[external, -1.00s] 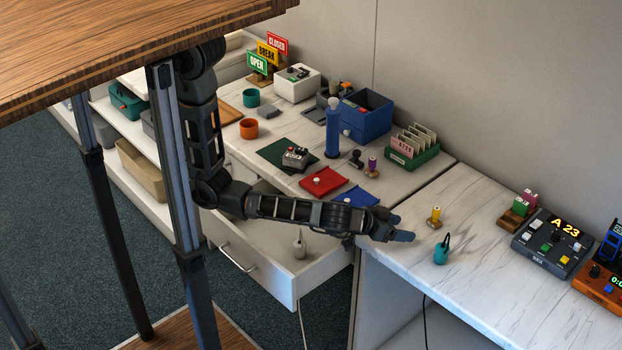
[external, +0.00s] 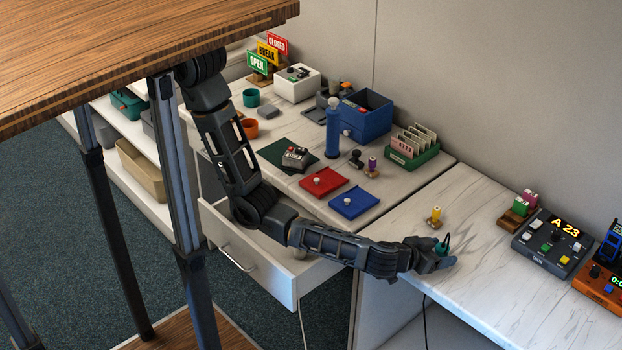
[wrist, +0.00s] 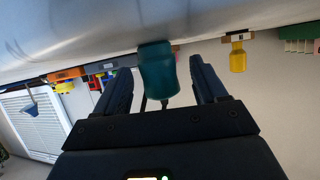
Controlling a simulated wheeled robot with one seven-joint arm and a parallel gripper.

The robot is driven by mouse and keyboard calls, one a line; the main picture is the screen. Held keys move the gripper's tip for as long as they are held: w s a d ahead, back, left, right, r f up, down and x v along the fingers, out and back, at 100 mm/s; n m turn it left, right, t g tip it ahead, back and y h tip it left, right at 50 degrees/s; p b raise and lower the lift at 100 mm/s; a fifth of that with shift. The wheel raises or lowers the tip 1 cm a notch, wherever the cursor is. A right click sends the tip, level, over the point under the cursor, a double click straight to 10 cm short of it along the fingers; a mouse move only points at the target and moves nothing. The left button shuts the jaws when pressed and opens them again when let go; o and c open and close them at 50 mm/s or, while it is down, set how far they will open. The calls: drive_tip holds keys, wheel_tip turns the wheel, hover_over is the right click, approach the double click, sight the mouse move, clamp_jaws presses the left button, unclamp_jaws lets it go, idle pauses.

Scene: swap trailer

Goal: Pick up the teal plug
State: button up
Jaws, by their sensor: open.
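The teal plug (external: 441,247) stands on the right-hand marble counter, with its dark cable rising from the top. In the external view my gripper (external: 442,259) is at the plug and hides its lower part. In the wrist view the teal plug (wrist: 157,70) lies between the two dark fingers of my gripper (wrist: 160,84). The fingers are open, with a visible gap to the right finger and a smaller one to the left.
A yellow-topped stamp (external: 434,216) on a wooden base stands just behind the plug. A grey console (external: 552,243) and an orange device (external: 603,286) stand farther right. An open drawer (external: 270,270) is below my arm. The counter in front of the console is clear.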

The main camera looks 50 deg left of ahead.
drive_tip(key=shift+x, duration=1.45)
drive_tip(key=c, duration=1.1)
